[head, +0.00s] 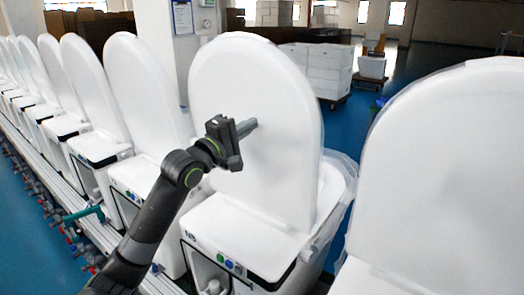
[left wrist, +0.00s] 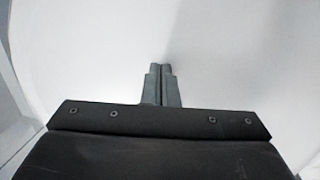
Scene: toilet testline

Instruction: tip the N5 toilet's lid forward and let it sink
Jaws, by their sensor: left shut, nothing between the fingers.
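The toilet in the middle of the head view has its white lid (head: 262,80) standing upright, its back face towards me. A small mark on its rear housing (head: 240,235) is too small to read surely. My left gripper (head: 249,126) is shut and empty, on the near side of this lid, its fingertips at or very close to the lid's back face. In the left wrist view the closed fingers (left wrist: 161,70) point at the plain white lid surface (left wrist: 225,60). Whether they touch it I cannot tell. My right gripper is not in view.
Another toilet with a raised lid (head: 450,170) stands close on the right. A row of toilets with upright lids (head: 145,90) runs off to the left along a rail with hoses and fittings.

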